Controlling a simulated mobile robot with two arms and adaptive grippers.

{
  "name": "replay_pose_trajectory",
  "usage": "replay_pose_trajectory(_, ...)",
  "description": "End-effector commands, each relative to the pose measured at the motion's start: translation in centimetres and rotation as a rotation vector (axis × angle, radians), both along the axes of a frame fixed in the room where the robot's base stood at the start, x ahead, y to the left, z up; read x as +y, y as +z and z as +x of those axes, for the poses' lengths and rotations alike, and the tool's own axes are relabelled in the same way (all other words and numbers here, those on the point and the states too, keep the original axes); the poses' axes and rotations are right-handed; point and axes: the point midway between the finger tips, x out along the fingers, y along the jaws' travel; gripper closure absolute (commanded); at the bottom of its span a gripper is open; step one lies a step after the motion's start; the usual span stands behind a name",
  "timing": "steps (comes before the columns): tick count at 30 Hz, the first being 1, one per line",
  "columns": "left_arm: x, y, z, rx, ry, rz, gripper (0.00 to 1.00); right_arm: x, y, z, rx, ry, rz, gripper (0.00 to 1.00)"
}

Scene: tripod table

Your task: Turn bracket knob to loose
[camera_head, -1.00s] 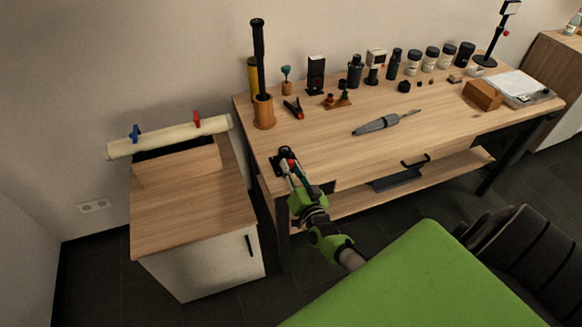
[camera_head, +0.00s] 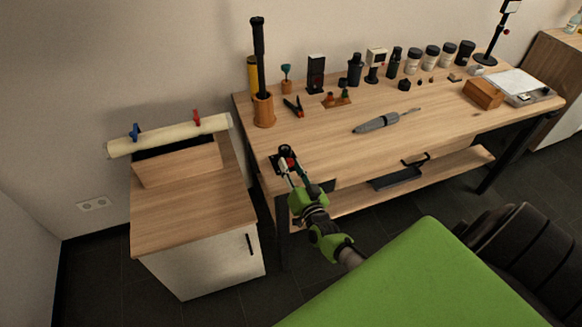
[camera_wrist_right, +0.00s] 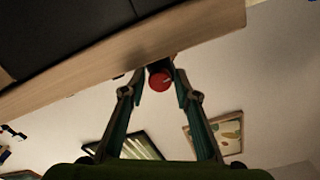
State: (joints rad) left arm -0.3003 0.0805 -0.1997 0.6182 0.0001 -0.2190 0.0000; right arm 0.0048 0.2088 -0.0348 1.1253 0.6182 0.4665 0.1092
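The bracket (camera_head: 276,162) is a small black fitting at the near left corner of the wooden workbench. Its red knob (camera_head: 290,162) shows beside my right gripper (camera_head: 289,169) in the head view. In the right wrist view the round red knob (camera_wrist_right: 160,81) sits between the fingertips of my right gripper (camera_wrist_right: 159,78). The two fingers stand apart on either side of it, with a visible gap on the left; contact on the right is hard to tell. The knob's turn position cannot be read. My left gripper is not in view.
The workbench (camera_head: 330,150) holds a grey pen-like tool (camera_head: 377,123), pliers (camera_head: 293,107), a wooden holder (camera_head: 264,110) and several jars at the back. A low cabinet (camera_head: 190,215) stands to the left. The bench surface right of the bracket is clear.

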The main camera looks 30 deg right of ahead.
Motion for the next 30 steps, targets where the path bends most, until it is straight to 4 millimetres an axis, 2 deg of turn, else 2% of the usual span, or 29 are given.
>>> replay_pose_trajectory(5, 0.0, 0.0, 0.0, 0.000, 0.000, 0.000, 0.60, 0.4, -0.2, -1.7, 0.003, 0.000, 0.002, 0.71)
replay_pose_trajectory(15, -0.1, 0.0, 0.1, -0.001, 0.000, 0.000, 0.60, 2.0, -0.2, -8.5, 0.004, 0.000, 0.001, 0.71)
replay_pose_trajectory(18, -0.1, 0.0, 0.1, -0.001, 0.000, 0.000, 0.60, 2.4, -0.1, -10.0, 0.003, -0.001, 0.001, 0.71)
replay_pose_trajectory(23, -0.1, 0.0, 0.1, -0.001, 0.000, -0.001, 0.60, 2.7, -0.1, -11.4, 0.002, 0.000, 0.001, 0.71)
replay_pose_trajectory(30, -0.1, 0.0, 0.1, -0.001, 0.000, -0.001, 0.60, 2.8, 0.0, -11.7, 0.001, 0.000, 0.000, 0.71)
